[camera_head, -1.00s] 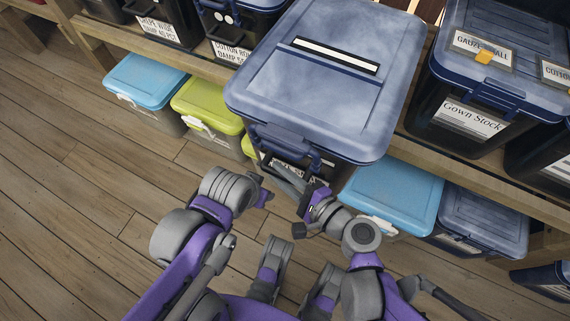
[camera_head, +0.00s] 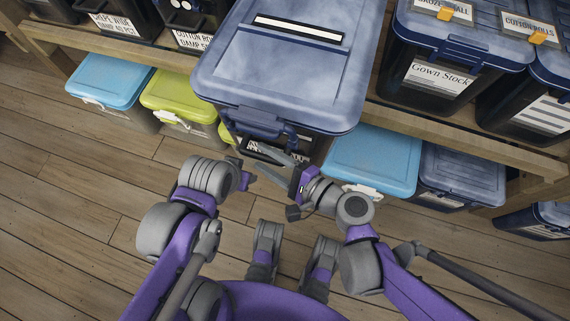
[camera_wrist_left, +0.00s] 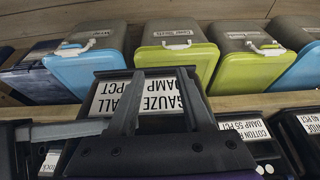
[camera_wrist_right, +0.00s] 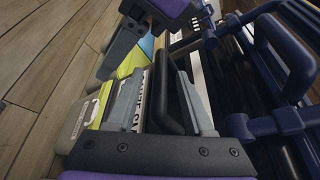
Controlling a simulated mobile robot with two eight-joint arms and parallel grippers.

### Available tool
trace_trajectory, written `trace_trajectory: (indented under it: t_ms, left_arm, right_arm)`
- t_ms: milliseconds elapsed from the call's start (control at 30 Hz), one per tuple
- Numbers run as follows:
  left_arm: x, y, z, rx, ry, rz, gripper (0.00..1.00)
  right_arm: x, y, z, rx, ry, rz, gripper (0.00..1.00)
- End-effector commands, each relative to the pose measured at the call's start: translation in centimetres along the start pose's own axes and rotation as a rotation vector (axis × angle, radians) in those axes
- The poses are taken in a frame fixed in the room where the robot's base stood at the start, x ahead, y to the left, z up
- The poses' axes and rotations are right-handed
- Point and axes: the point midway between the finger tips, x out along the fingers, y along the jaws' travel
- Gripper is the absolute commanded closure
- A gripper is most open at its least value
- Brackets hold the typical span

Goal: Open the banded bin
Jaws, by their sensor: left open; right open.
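The large dark bin with a blue lid (camera_head: 290,70) fills the top middle of the head view. A white strip with black edges (camera_head: 300,28) crosses its lid, and the lid is shut. A blue latch handle (camera_head: 262,124) is on its front. My right gripper (camera_head: 272,157) is open just below that latch. In the right wrist view, a dark bar (camera_wrist_right: 167,95) lies between the right fingers (camera_wrist_right: 162,105), with the blue latch frame (camera_wrist_right: 285,60) to the right. My left gripper (camera_wrist_left: 160,100) is open, with a labelled dark bin front (camera_wrist_left: 150,92) beyond its fingers.
Dark bins, one labelled Gown Stock (camera_head: 435,72), flank it on the wooden shelf (camera_head: 490,140). Light blue (camera_head: 110,78) and green (camera_head: 185,92) lidded bins stand below left, and another light blue bin (camera_head: 370,158) below right. Wooden floor (camera_head: 80,200) is open at the left.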

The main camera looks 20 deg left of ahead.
Motion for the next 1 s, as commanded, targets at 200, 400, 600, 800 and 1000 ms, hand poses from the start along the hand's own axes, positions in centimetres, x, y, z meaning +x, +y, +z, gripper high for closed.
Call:
trace_trajectory:
  t_ms: [200, 400, 600, 800, 1000]
  left_arm:
    - [-1.2, 0.0, -0.4, 0.0, 0.004, 0.0, 0.5]
    - [-1.9, 0.0, -0.6, 0.0, 0.007, 0.0, 0.5]
    - [-2.1, 0.0, -0.7, 0.0, 0.008, 0.0, 0.5]
    - [-2.1, 0.0, -0.7, 0.0, 0.008, 0.0, 0.5]
    - [-2.1, 0.0, -0.7, 0.0, 0.008, 0.0, 0.5]
  right_arm:
    - [-4.5, -0.2, 0.0, 0.001, 0.007, -0.003, 0.48]
    - [-7.5, -0.1, 0.0, 0.001, 0.006, -0.002, 0.48]
    - [-8.8, 0.0, 0.0, 0.001, 0.002, -0.001, 0.48]
    - [-9.0, 0.0, 0.1, 0.0, 0.0, 0.0, 0.48]
    - [-9.0, 0.0, 0.1, 0.0, 0.0, 0.0, 0.48]
